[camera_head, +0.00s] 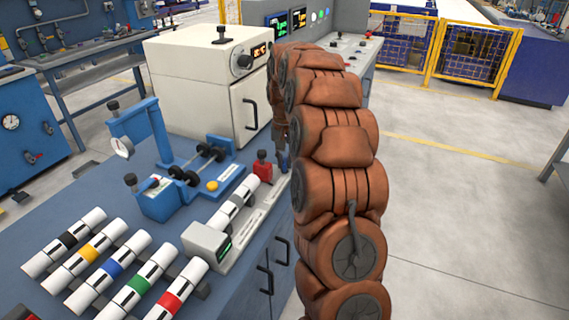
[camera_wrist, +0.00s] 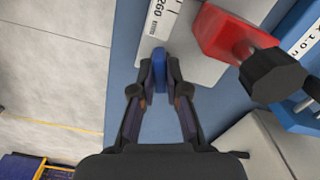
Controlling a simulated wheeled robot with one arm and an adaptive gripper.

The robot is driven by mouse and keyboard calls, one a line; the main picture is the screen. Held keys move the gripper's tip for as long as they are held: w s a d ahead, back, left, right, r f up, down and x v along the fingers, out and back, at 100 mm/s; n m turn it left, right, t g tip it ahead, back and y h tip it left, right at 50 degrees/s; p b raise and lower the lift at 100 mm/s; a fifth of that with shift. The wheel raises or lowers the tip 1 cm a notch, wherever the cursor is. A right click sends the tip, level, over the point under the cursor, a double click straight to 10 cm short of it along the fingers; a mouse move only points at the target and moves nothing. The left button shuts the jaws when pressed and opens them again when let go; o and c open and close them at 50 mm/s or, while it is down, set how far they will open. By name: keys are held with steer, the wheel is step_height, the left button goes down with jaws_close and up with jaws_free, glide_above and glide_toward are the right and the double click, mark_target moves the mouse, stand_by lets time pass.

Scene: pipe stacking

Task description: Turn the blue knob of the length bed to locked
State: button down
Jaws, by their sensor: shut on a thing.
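The blue knob (camera_wrist: 159,65) is at the end of the length bed, beside the printed scale, in the wrist view. My gripper (camera_wrist: 158,92) is shut on the knob, with one dark finger on each side of it. The length bed (camera_wrist: 185,45) is a pale rail; in the head view (camera_head: 262,208) it runs along the bench's front edge with a grey readout box at its near end. A white pipe with a grey band (camera_head: 236,202) lies along it. In the head view my arm covers much of my gripper. I cannot tell the knob's locked marking.
A red block (camera_wrist: 228,35) with a black knob (camera_wrist: 272,75) stands close to the right of my fingers. A blue fixture with rollers (camera_head: 185,175) and a cream oven-like cabinet (camera_head: 200,85) stand behind. Several banded pipes (camera_head: 110,265) lie at front left. Floor right of the bench is clear.

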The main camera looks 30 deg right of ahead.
mark_target(285, 161)
steer(key=shift+m+b, duration=0.5)
steer(key=shift+m, duration=1.5)
steer(key=shift+r, duration=0.1)
steer(key=c, duration=1.2)
jaws_free()
steer(key=shift+r, duration=5.95)
